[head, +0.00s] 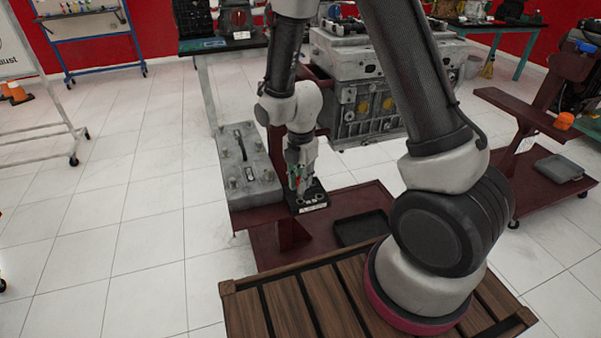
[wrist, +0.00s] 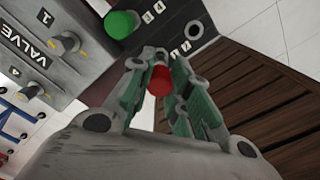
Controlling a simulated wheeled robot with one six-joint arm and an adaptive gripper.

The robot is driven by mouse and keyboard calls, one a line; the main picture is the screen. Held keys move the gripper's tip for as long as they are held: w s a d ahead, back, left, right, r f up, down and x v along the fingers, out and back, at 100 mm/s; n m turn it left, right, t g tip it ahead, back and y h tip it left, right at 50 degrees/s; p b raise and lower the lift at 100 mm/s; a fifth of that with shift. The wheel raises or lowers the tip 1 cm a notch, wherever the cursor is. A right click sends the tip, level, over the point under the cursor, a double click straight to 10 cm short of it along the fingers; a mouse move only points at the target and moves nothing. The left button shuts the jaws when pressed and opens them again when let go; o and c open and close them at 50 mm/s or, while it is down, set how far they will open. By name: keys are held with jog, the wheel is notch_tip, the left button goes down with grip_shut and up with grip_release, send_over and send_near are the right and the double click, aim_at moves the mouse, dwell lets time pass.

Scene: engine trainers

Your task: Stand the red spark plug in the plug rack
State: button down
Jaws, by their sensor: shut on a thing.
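My gripper (head: 300,182) is shut on the red spark plug (wrist: 160,79), whose red end shows between the fingers in the wrist view. The plug rack (head: 311,200) is a small black block with a white label strip on the dark red stand. In the wrist view, my gripper (wrist: 158,62) is over the rack (wrist: 172,32), which shows numbers and a round hole to the right of the fingers. The fingers hide the plug's lower end, so I cannot tell whether it is in a hole. A green-topped plug (wrist: 121,24) stands at the rack's left part.
A black tray (head: 362,229) lies to the right, lower on the stand. A large engine block (head: 362,95) stands behind. Open tiled floor lies to the left.

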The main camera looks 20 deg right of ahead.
jog(key=shift+f, duration=0.3)
jog(key=shift+f, duration=0.15)
dwell(0.6)
jog(key=shift+f, duration=0.45)
jog(key=shift+f, duration=0.3)
dwell(0.4)
jog(key=c, duration=1.3)
grip_release()
jog(key=shift+o, duration=0.2)
